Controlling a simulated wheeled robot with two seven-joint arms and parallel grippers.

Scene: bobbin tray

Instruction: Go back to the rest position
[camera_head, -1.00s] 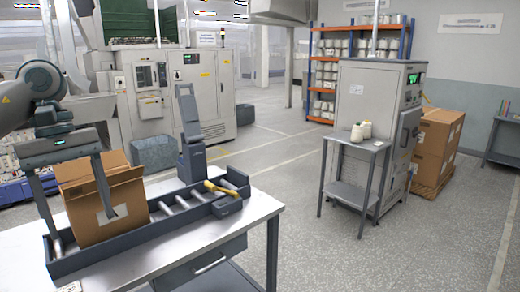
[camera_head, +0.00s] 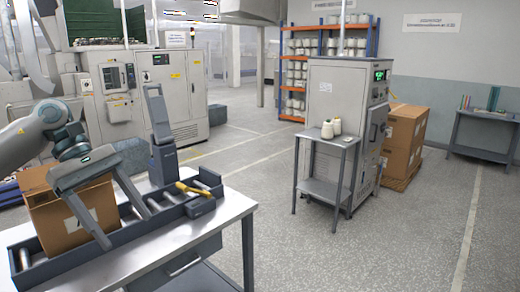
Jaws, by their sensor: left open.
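My left gripper (camera_head: 127,228) comes in from the left and is open and empty. It is tilted, with its two fingers angled down to the right. One finger crosses in front of the cardboard box (camera_head: 52,225); the other is to the right of the box, over the roller tray (camera_head: 125,232). The box stands in the left part of the tray, partly hidden by my gripper. I cannot tell whether the finger touches the box. My right gripper is not in view.
The tray lies on a metal-topped table (camera_head: 218,215) with a yellow-handled tool (camera_head: 190,188) at its right end. A dark upright device (camera_head: 160,135) stands behind it. A small stand (camera_head: 325,185) with bobbins is to the right. The floor between is clear.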

